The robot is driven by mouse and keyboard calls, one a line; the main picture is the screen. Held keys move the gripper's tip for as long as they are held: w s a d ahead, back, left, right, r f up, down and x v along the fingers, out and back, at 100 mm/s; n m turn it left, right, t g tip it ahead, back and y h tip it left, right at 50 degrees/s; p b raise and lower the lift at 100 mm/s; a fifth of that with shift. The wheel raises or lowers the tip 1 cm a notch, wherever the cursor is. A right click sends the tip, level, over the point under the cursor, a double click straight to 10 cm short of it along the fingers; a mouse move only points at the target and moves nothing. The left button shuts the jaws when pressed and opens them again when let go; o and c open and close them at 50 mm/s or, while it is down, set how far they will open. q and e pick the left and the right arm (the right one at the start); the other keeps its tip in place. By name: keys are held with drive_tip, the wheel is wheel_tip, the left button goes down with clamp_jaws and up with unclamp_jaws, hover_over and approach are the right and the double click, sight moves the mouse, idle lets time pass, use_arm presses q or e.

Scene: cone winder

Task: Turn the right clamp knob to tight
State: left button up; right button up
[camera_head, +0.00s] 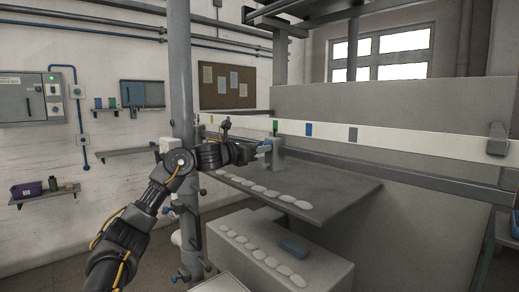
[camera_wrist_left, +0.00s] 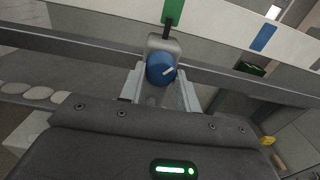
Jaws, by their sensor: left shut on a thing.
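A round blue clamp knob (camera_wrist_left: 161,70) with a white mark sits on a grey clamp block (camera_wrist_left: 163,42) in the left wrist view. The white mark points to the right and slightly up. My left gripper (camera_wrist_left: 160,88) has its two pale fingers on either side of the knob and is shut on it. In the head view my left gripper (camera_head: 259,149) reaches the same small blue knob at the clamp on the rail, and it partly hides the knob. A green tag (camera_head: 275,125) stands just above the clamp. My right gripper is in neither view.
A long white rail (camera_head: 400,142) with blue and grey marks runs behind the clamp. Below it is a grey shelf (camera_head: 335,188) with a row of pale flat discs. A grey post (camera_head: 180,80) stands left of the clamp.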

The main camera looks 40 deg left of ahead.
use_arm(q)
drive_tip(key=shift+d+r+n+p, duration=0.1)
drive_tip(key=shift+n+p, duration=1.1)
drive_tip(key=shift+n, duration=6.7)
drive_tip(key=o, duration=1)
drive_tip(key=shift+c, duration=0.2)
drive_tip(key=shift+s, duration=0.1)
